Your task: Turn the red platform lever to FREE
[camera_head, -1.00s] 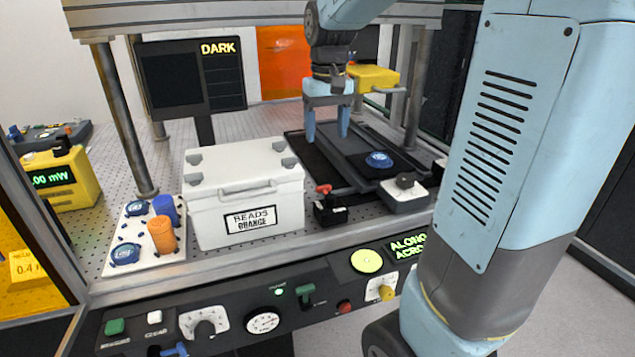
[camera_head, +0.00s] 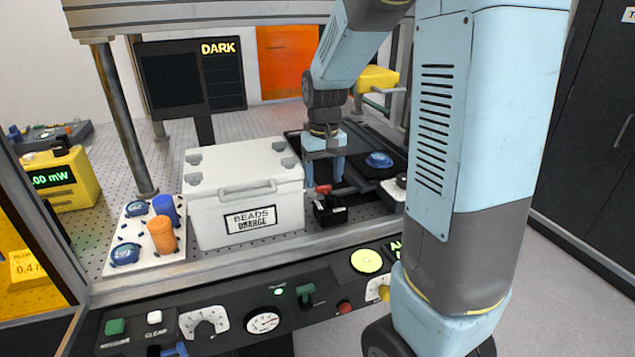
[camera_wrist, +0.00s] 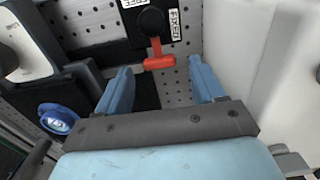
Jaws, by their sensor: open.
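The red lever (camera_head: 323,189) sits on a small black block (camera_head: 331,213) to the right of the white case. In the wrist view the red lever (camera_wrist: 159,61) is a stem with a crossbar, running from a round black knob (camera_wrist: 151,22) toward my gripper. My gripper (camera_head: 324,180) is open just behind the lever. In the wrist view my gripper (camera_wrist: 161,66) has its blue fingers spread either side of the crossbar, apparently not touching it.
The white case (camera_head: 244,195), marked BEADS, stands close left of the lever and fills the right side of the wrist view. A dark tray (camera_head: 375,146) with a blue disc (camera_head: 379,160) lies behind and right. A control panel runs along the front.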

